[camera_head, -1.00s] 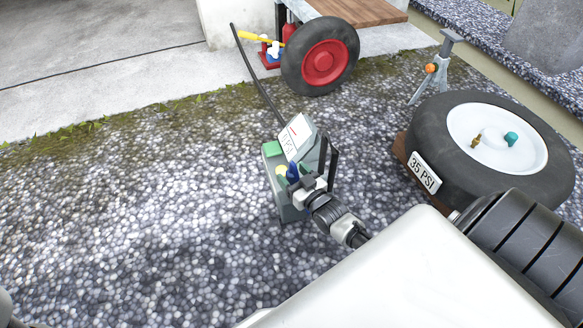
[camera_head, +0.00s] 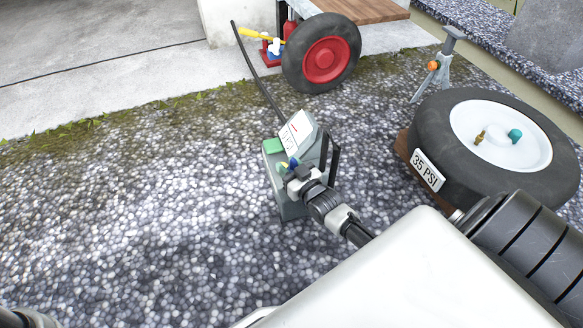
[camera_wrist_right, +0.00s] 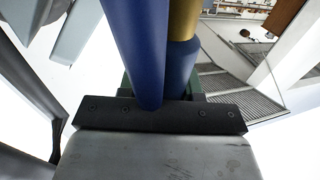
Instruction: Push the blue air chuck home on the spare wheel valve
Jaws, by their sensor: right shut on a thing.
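The spare wheel (camera_head: 440,180) lies flat at the right. A brass valve (camera_head: 480,137) and a teal piece (camera_head: 515,135) stand on its white disc. The blue air chuck (camera_head: 292,163) is at the grey-green box (camera_head: 290,208), left of the wheel. My right gripper (camera_head: 294,171) is shut on the chuck, well away from the valve. In the right wrist view, the long blue chuck (camera_wrist_right: 140,45) crosses the jaw area, with a brass and blue piece (camera_wrist_right: 183,50) beside it. I cannot tell whether the chuck still sits in the box. My left gripper is out of view.
Open gravel (camera_head: 130,210) lies left.

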